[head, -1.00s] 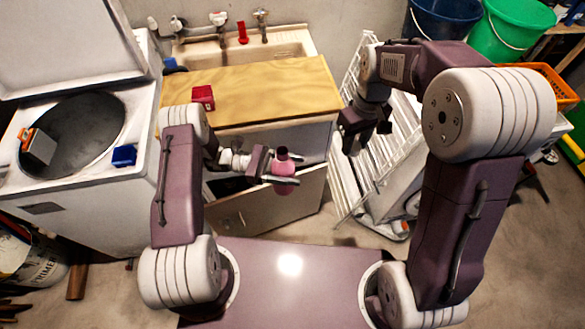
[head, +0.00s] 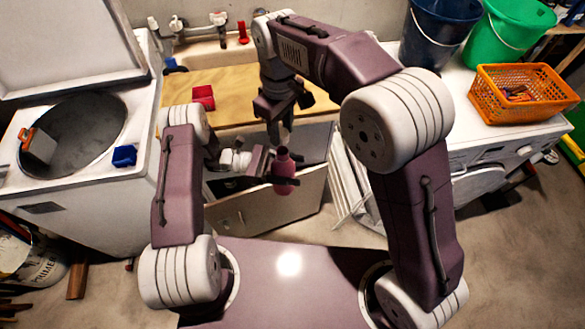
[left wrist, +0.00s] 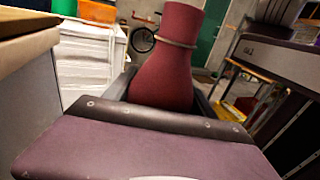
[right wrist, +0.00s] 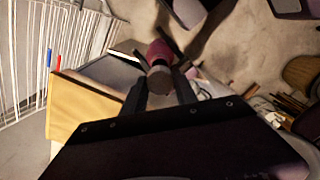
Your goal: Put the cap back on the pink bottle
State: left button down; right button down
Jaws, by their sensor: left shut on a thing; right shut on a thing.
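The pink bottle (head: 283,176) stands upright in front of the sink cabinet. My right gripper (head: 281,138) points down just above the bottle's dark top. In the right wrist view, a round dark brownish cap (right wrist: 160,82) is held between the right fingertips, with the bottle (right wrist: 158,50) just beyond it. I cannot tell whether cap and bottle touch; in the head view the cap is not clearly visible.
A wooden counter (head: 235,83) with a red box (head: 203,97) lies behind the grippers. An open-lidded washer (head: 75,215) stands left; a white drying rack (head: 350,188) and an orange basket (head: 522,92) are right.

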aim_at(282, 151)
jog(key=shift+f, duration=2)
jog(key=shift+f, duration=0.85)
jog(key=shift+f, duration=0.6)
